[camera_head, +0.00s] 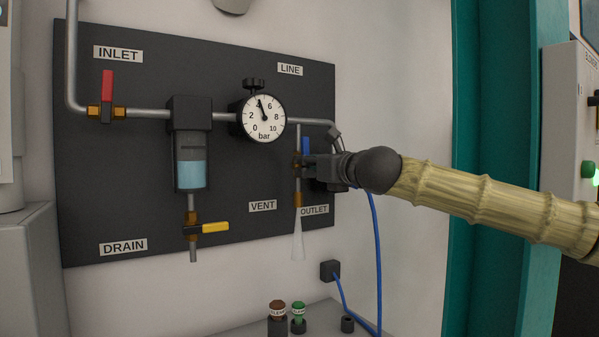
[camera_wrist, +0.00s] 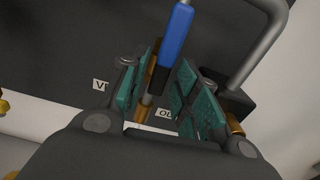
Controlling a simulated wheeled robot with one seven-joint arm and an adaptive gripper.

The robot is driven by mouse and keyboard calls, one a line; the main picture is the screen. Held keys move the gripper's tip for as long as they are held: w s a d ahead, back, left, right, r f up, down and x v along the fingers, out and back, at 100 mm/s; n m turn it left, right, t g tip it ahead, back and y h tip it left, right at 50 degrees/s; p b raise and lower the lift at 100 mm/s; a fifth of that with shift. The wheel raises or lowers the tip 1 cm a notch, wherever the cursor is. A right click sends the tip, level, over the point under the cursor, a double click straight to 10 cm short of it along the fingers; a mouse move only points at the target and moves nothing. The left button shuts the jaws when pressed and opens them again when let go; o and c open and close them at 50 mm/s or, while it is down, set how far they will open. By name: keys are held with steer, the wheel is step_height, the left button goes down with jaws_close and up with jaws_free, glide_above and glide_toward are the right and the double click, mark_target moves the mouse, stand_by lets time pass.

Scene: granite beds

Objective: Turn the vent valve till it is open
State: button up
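The vent valve's blue handle (camera_head: 305,146) stands upright, roughly in line with the vertical vent pipe (camera_head: 298,135). A pale, whitish cone (camera_head: 298,240) spreads down from the pipe's lower end. My gripper (camera_head: 309,166) is at this valve and hides part of it in the head view. In the wrist view, the blue handle (camera_wrist: 177,35) and its black lower part rise between the two green-padded fingers of my gripper (camera_wrist: 162,92). The fingers are apart, with a visible gap on the right side of the handle. The VENT label (camera_head: 263,206) is left of the pipe.
On the dark panel (camera_head: 100,190) are a red inlet handle (camera_head: 107,86), upright across its pipe, and a yellow drain handle (camera_head: 215,228), horizontal. The gauge (camera_head: 263,118) needle points near 4. A grey bent pipe (camera_wrist: 262,50) passes right of my fingers. A blue hose (camera_head: 378,250) hangs below.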

steer(key=b+v, duration=0.1)
steer(key=v, duration=0.5)
steer(key=shift+w+b, duration=0.1)
steer(key=shift+b, duration=0.2)
stand_by(0.4)
